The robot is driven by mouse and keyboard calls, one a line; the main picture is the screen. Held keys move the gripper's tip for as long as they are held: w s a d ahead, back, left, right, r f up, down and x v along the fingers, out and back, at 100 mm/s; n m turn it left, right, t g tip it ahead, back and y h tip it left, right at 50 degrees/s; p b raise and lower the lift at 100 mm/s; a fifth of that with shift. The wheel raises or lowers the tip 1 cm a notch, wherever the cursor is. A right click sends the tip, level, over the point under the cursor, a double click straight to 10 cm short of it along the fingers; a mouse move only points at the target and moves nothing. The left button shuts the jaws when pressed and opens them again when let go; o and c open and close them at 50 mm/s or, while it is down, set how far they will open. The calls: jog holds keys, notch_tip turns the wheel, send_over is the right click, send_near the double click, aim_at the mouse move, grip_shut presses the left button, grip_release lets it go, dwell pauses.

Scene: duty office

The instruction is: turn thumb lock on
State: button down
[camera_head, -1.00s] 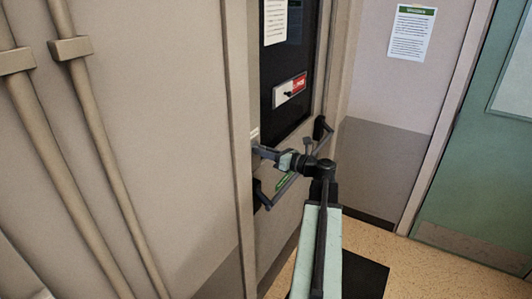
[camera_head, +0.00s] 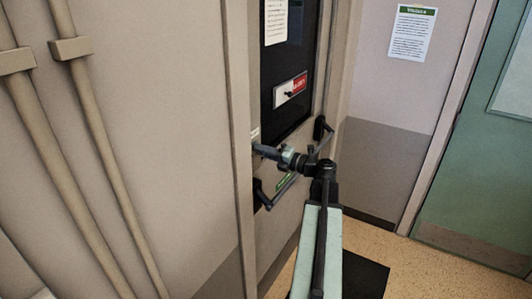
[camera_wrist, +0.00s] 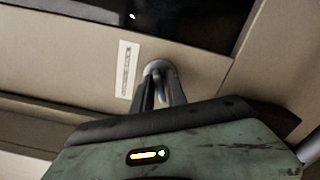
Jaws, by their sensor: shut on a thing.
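The thumb lock (camera_wrist: 157,67) is a small grey metal knob on the beige door (camera_wrist: 205,72), beside a pale label strip. In the wrist view my gripper (camera_wrist: 159,84) has its two dark fingers on either side of the knob, shut on it. In the head view my gripper (camera_head: 260,150) reaches left to the door near its frame; the lock itself is too small and covered to make out there. How far the knob is turned cannot be told.
A dark push bar (camera_head: 280,190) crosses the door below my gripper. A red and white sign (camera_head: 290,91) is on the dark door window above. The door frame (camera_head: 238,150) stands close on the left, with pipes (camera_head: 100,140) beyond. The floor (camera_head: 440,265) at right is clear.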

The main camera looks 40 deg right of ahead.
jog(key=c, duration=1.5)
grip_release()
jog(key=shift+s, duration=0.1)
jog(key=shift+v, duration=4.45)
